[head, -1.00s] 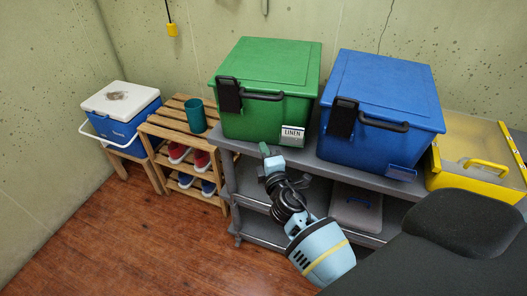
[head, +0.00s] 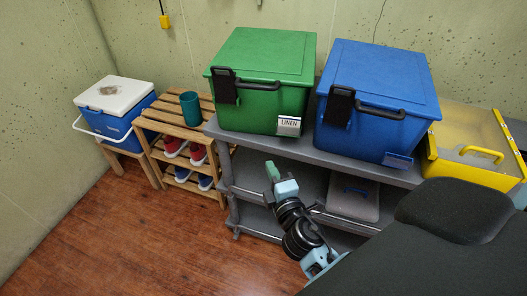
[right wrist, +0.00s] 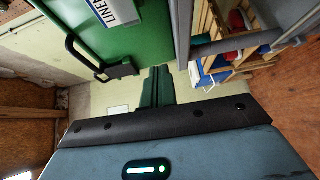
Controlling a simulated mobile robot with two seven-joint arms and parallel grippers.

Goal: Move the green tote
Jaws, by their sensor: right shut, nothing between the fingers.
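The green tote (head: 265,60) stands upright with its lid on, on the top of a grey shelf unit. It has a black latch, a dark front handle and a white label reading LINEN. It also shows in the right wrist view (right wrist: 150,35), with handle and label. My right gripper (head: 271,169) is in front of the shelf unit, below and apart from the tote. Its green fingers are together and empty; they show in the right wrist view too (right wrist: 158,85). My left gripper is not in view.
A blue tote (head: 385,85) stands just right of the green one, then a yellow clear-lidded box (head: 470,160). Left are a wooden rack (head: 160,120) with a teal cup (head: 190,107) and shoes, and a blue-white cooler (head: 117,107). The floor at left is clear.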

